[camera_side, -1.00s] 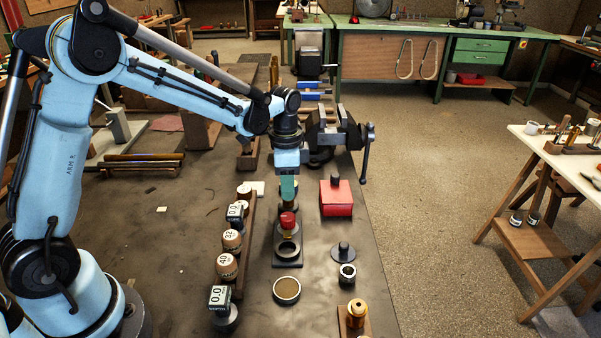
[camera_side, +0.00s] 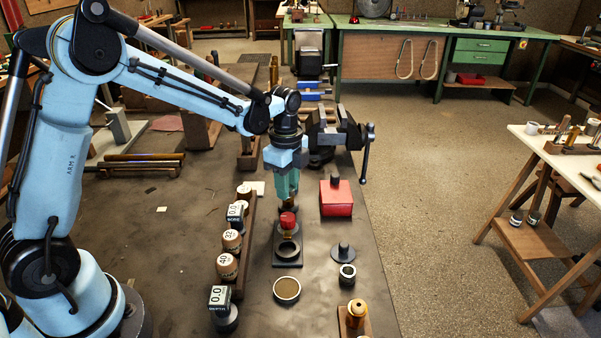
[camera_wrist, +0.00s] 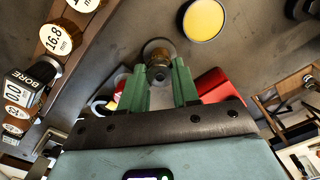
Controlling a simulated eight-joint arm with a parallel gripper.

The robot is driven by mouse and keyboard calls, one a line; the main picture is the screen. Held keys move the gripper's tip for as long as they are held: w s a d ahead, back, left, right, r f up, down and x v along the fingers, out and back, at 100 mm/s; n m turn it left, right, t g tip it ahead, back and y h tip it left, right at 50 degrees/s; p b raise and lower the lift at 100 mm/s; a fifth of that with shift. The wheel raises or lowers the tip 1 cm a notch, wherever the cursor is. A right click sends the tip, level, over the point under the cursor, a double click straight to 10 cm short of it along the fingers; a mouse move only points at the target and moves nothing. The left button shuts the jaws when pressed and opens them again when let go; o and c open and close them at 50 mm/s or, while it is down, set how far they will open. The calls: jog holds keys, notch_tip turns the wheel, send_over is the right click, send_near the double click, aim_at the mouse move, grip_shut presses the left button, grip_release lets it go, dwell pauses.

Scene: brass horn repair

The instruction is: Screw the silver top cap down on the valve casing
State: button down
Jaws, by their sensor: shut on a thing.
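My gripper (camera_side: 287,196) points straight down over the bench in the side view, its green fingers closed. In the wrist view my gripper (camera_wrist: 160,68) has a finger on each side of a small round metal piece (camera_wrist: 158,74), which I take to be the silver top cap. The fingers and the steep angle hide much of it. The valve casing is mostly hidden below the fingers; I cannot tell how far the cap sits down on it.
A rack of labelled gauges (camera_side: 228,266) runs along the left. A red box (camera_side: 336,198) stands to the right, a vise (camera_side: 325,135) behind. Bare bench lies farther left.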

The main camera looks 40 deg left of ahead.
jog(key=shift+c, duration=2.2)
grip_release()
jog(key=shift+r, duration=3.45)
jog(key=shift+r, duration=0.1)
